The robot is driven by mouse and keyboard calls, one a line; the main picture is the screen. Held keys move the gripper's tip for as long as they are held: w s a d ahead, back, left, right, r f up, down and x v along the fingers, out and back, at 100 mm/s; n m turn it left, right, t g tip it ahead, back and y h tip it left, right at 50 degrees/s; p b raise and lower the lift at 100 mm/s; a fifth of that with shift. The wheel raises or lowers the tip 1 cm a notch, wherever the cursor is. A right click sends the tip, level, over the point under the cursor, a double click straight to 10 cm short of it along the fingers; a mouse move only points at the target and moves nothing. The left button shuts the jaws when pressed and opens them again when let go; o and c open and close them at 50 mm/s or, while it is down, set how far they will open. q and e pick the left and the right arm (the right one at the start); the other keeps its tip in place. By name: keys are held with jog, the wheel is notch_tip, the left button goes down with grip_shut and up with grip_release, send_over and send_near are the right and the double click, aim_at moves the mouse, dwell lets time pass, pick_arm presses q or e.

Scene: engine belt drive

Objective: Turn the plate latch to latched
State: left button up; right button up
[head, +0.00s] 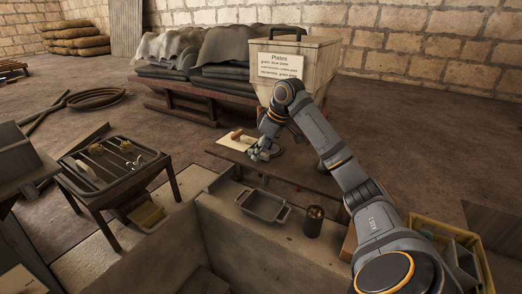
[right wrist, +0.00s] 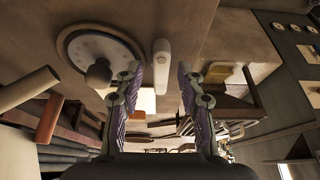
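My right gripper (head: 262,153) reaches over the low wooden table below the box labelled "Plates" (head: 295,65). In the right wrist view its two fingers (right wrist: 158,88) are apart with nothing held between them. A short pale lever (right wrist: 161,66), which looks like the plate latch, lies just beyond the fingertips, roughly in line with the gap. Beside it on the left is a round grey plate (right wrist: 98,50) with a knob, close to the left finger. I cannot tell whether the fingers touch the lever. In the head view the gripper and arm hide the lever. My left gripper is not in view.
A wooden-handled tool (head: 237,134) lies on the table left of the gripper. A grey metal tray (head: 264,207) and a dark cylinder (head: 314,221) stand on the ledge in front. A slatted stand (head: 110,165) is at left, a yellow crate (head: 447,232) at right.

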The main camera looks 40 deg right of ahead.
jog(key=shift+c, duration=1.5)
grip_shut()
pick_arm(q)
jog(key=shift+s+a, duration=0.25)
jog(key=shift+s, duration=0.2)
